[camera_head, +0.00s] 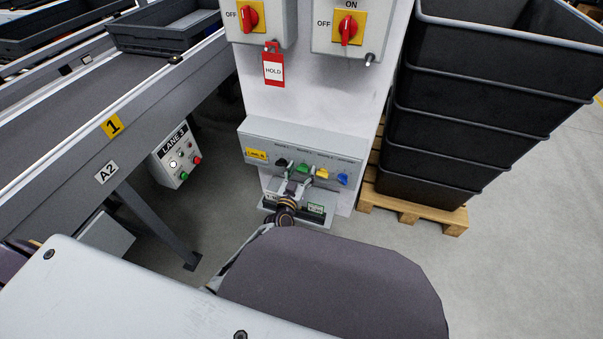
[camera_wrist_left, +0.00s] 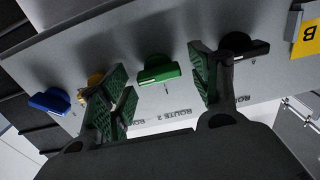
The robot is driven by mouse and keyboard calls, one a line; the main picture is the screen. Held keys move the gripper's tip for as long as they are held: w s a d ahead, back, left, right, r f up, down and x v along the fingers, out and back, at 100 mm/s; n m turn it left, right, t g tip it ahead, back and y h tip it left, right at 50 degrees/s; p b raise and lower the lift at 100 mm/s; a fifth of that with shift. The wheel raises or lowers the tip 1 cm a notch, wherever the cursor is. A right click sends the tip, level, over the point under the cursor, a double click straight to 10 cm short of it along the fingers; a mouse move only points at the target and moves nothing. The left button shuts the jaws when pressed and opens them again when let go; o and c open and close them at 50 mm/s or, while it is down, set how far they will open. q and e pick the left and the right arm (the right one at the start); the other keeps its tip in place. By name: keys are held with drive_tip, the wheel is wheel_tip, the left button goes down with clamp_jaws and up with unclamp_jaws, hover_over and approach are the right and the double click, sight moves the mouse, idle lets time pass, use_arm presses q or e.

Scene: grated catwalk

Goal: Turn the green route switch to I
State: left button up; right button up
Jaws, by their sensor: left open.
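The green route switch (camera_head: 303,168) is on the sloped grey panel (camera_head: 262,137) low on the white column, in a row with a black, a yellow and a blue switch. In the left wrist view the green switch (camera_wrist_left: 158,70) shows between the two fingers, its handle lying nearly across the picture with a pale mark on its edge. I cannot read which position it points to. My left gripper (camera_head: 298,183) is open and empty in front of the panel; its green-padded fingers (camera_wrist_left: 160,95) are apart on either side of the green switch. My right gripper is not in view.
The black switch (camera_wrist_left: 240,45) is close to one finger and the yellow switch (camera_wrist_left: 95,80) to the other. Red rotary switches (camera_head: 350,29) and a red HOLD tag (camera_head: 273,70) are above. Stacked black crates (camera_head: 460,110) stand right, a conveyor (camera_head: 120,95) left.

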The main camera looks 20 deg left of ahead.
use_arm(q)
drive_tip(key=shift+w, duration=0.1)
drive_tip(key=c, duration=1)
